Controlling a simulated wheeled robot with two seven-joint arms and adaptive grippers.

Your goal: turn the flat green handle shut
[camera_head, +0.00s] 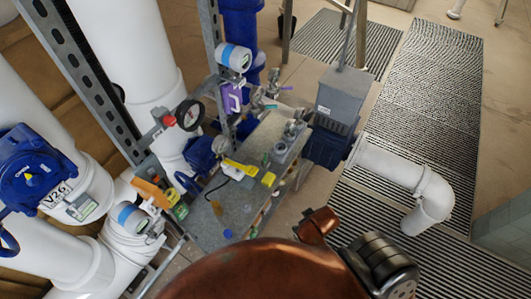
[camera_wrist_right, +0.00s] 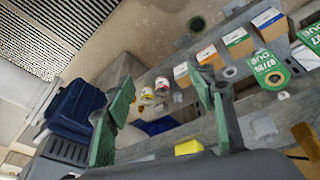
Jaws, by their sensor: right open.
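I cannot make out the flat green handle for certain. My left gripper is not in view.
The right wrist view shows green tags (camera_wrist_right: 270,72) and boxes. Grated floor (camera_head: 430,85) lies right.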

